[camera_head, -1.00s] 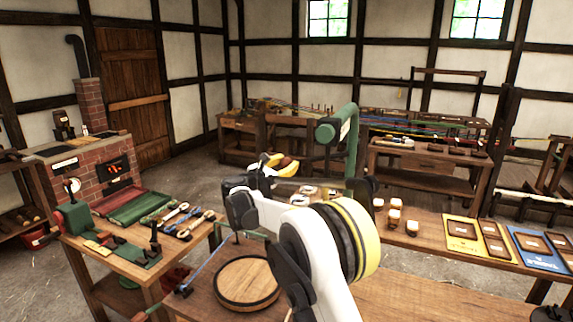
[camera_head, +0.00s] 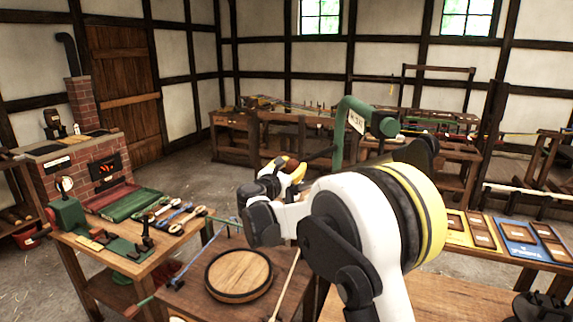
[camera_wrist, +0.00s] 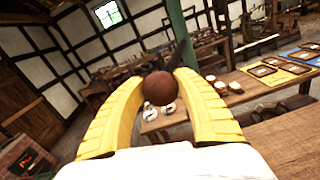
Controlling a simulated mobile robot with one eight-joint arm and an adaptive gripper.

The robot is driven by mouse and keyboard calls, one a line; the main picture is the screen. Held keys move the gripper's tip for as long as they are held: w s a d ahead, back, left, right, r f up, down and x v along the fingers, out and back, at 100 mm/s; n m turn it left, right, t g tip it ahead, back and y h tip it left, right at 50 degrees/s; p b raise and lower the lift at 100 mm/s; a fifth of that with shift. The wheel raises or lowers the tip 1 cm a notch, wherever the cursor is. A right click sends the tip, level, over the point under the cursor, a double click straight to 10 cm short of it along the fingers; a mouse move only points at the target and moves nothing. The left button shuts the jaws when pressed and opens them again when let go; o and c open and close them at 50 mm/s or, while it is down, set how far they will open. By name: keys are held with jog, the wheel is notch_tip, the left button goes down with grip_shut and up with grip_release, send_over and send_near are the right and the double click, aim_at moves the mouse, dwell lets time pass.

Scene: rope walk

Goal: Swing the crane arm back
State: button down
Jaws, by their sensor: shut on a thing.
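The green crane arm (camera_head: 347,125) rises in the middle of the head view, bends over at the top and ends in a green drum (camera_head: 383,124) at the right. A label sits near its bend. My gripper (camera_head: 294,170) is left of the green post, with its yellow fingers partly hidden by my own wrist. In the wrist view the fingers close from both sides on a round brown knob (camera_wrist: 159,89). A dark rod runs up from the knob towards the green post (camera_wrist: 177,35). My arm hides the foot of the crane in the head view.
A round wooden lid (camera_head: 238,285) lies on the near bench. The left bench (camera_head: 165,258) carries several tools, and a brick forge (camera_head: 95,170) stands behind it. Blue and yellow trays (camera_head: 520,242) lie on the right bench. Floor is open between the left bench and the back benches.

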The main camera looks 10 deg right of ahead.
jog(key=shift+s+d, duration=0.75)
jog(key=shift+s, duration=0.35)
